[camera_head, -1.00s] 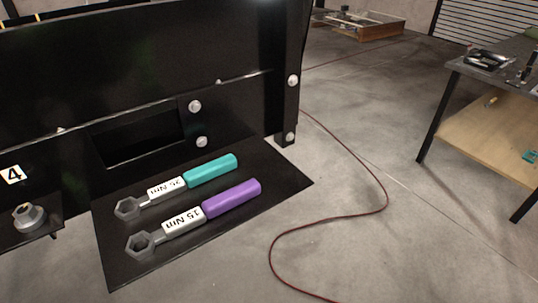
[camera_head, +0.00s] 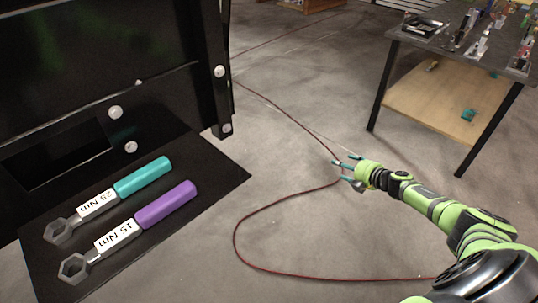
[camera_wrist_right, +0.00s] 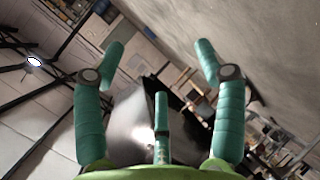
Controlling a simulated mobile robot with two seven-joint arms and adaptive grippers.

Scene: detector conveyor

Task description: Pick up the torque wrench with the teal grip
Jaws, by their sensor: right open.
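The torque wrench with the teal grip (camera_head: 143,177) lies on a black shelf plate (camera_head: 219,169) at the left of the head view. Its label reads 25 Nm and its hex ring end points left. A second torque wrench with a purple grip (camera_head: 166,205), labelled 15 Nm, lies beside it, nearer to me. My right gripper (camera_head: 340,170) is to the right of the plate, well apart from both wrenches. It is open and empty; its spread teal fingers also show in the right wrist view (camera_wrist_right: 160,62). My left gripper is not in view.
A black machine frame (camera_head: 100,60) stands behind the plate. A red cable (camera_head: 236,232) loops across the floor between the plate and my right arm. A workbench (camera_head: 460,52) with tools stands at the back right. The space above the plate is clear.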

